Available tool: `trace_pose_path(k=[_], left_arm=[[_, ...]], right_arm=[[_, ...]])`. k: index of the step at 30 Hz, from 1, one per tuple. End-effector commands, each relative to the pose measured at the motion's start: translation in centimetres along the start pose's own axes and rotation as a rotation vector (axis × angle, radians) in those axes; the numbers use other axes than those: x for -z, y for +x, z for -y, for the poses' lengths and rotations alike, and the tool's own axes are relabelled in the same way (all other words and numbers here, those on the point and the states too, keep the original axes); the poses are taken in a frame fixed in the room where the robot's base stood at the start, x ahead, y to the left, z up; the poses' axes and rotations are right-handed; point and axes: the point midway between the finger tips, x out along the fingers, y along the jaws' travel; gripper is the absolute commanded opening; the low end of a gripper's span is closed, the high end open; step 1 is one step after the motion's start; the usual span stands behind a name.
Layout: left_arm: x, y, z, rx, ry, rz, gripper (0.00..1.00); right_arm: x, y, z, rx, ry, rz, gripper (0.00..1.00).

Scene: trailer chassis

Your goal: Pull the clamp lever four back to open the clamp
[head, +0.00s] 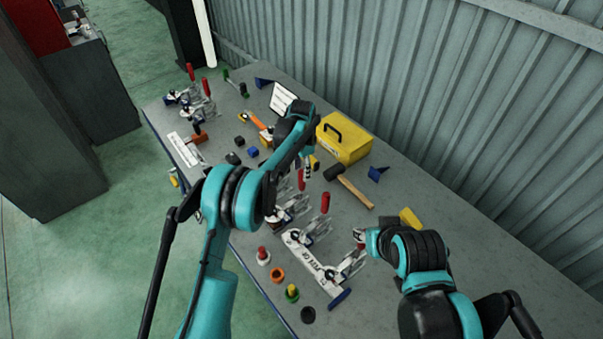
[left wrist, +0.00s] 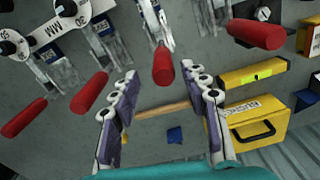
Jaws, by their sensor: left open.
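Several toggle clamps with red lever handles stand on the grey workbench. In the left wrist view, one red lever (left wrist: 163,66) points toward the gap between the fingers of my left gripper (left wrist: 160,88). Other red levers lie to its left (left wrist: 90,93) and right (left wrist: 257,34). Which one is lever four I cannot tell. My left gripper is open and empty, and the lever does not appear to be held. In the head view, red levers (head: 325,202) rise beside my left gripper (head: 307,168). My right gripper (head: 361,237) is near a clamp (head: 351,262), its fingers mostly hidden.
A yellow case (head: 345,140) and a wooden-handled hammer (head: 355,190) lie behind the clamps. A white labelled bar (head: 308,262) and several small coloured parts lie near the bench's front edge. A corrugated wall (head: 450,100) bounds the back. The right of the bench (head: 480,245) is clear.

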Motion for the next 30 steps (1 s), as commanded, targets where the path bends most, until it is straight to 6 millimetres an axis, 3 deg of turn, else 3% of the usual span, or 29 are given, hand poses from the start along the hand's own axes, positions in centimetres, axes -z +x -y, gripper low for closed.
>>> trace_pose_path(k=[7,17,22,30], left_arm=[[0.0,3.2,0.0,0.000,-0.001,0.000,0.45],[0.0,3.7,0.0,0.000,-0.001,0.000,0.45],[0.0,3.7,0.0,0.000,-0.001,0.000,0.03],[0.5,3.8,0.1,-0.004,0.001,0.019,0.00]], right_arm=[[0.0,0.0,0.0,0.000,0.000,0.000,0.40],[0.0,0.0,0.0,0.000,0.000,0.000,0.40],[0.0,0.0,0.0,0.000,0.000,0.000,0.40],[-0.1,0.2,0.0,0.000,0.000,0.000,0.40]])
